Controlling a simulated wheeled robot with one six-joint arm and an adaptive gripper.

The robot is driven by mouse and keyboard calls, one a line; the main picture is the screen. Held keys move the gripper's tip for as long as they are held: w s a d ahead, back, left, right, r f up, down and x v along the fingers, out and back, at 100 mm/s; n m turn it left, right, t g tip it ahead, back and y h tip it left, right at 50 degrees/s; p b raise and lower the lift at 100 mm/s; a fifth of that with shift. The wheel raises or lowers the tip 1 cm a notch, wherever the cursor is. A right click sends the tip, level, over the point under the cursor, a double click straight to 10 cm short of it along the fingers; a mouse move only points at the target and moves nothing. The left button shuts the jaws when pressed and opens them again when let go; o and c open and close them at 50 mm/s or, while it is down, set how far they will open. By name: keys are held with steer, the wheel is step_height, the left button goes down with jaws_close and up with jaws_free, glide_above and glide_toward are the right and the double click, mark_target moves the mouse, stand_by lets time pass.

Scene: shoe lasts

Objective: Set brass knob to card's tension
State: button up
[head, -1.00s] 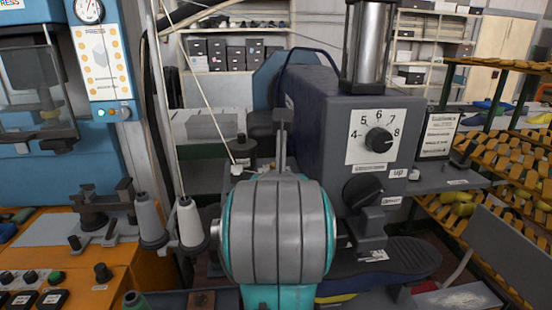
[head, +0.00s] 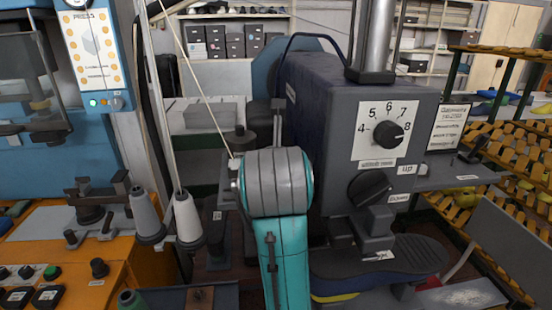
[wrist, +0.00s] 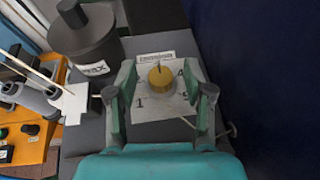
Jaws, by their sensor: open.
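In the wrist view the brass knob (wrist: 160,79) stands on a white dial plate (wrist: 152,104). A dark line marks its top; I cannot tell its setting exactly. A 1 shows at the plate's lower left and a 4 at its upper right; my fingers partly cover the plate. My gripper (wrist: 158,68) is open, with one finger on each side of the knob and a gap on both sides. In the head view a framed white card (head: 448,128) stands right of the grey machine; its print is too small to read. The brass knob is hidden there.
The grey machine (head: 335,120) carries a black knob (head: 389,134) on a 4-to-8 scale and a lower black knob (head: 369,188). A dark lidded pot (wrist: 85,38) stands left of my gripper. White thread cones (head: 187,219) stand at left; a dark blue surface is close at right.

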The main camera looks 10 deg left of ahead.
steer(key=shift+w+f, duration=0.2)
steer(key=shift+w, duration=0.25)
jaws_close()
steer(key=shift+a, duration=0.1)
